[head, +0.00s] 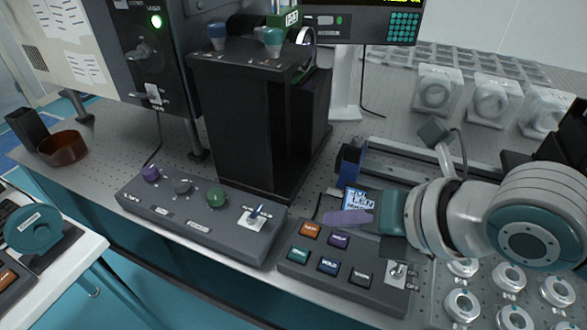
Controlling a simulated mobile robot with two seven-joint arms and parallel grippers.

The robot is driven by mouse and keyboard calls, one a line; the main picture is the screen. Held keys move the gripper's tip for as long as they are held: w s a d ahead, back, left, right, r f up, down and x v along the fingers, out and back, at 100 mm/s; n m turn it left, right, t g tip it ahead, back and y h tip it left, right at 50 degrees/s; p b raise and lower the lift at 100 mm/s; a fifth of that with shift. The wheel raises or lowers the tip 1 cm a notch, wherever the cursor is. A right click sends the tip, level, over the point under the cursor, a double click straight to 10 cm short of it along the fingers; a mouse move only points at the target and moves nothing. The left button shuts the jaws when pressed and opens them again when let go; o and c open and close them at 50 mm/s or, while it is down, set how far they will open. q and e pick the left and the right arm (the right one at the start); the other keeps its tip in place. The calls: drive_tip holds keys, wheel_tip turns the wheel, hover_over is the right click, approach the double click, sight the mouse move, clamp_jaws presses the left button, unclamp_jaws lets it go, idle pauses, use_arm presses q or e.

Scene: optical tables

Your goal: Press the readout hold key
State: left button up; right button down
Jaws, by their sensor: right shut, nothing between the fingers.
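A grey sloped key box (350,292) lies at the front of the optical table. It has orange, purple, green, blue and black keys and a toggle switch. The blue key (328,265) in the front row carries a label that seems to read HOLD. My right gripper (335,217) comes in from the right, with its fingers shut and pointing left. In the picture its tips are above the orange and purple keys, apart from the blue key. A readout (365,22) with bright text shows at the top. My left gripper is not in view.
A second grey box (200,220) with round knobs and a toggle lies left of the key box. A tall black housing (245,120) stands behind it. A small blue block (351,160) and a label card are close to my right gripper. Several ring-shaped parts stand at right.

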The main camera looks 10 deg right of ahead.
drive_tip(key=b, duration=0.8)
hover_over(334, 270)
wheel_tip(334, 270, down, 8)
drive_tip(key=shift+r, duration=0.1)
drive_tip(key=shift+f, duration=0.5)
idle(0.9)
drive_tip(key=shift+f+b, duration=0.15)
drive_tip(key=shift+b, duration=0.15)
drive_tip(key=shift+f, duration=0.3)
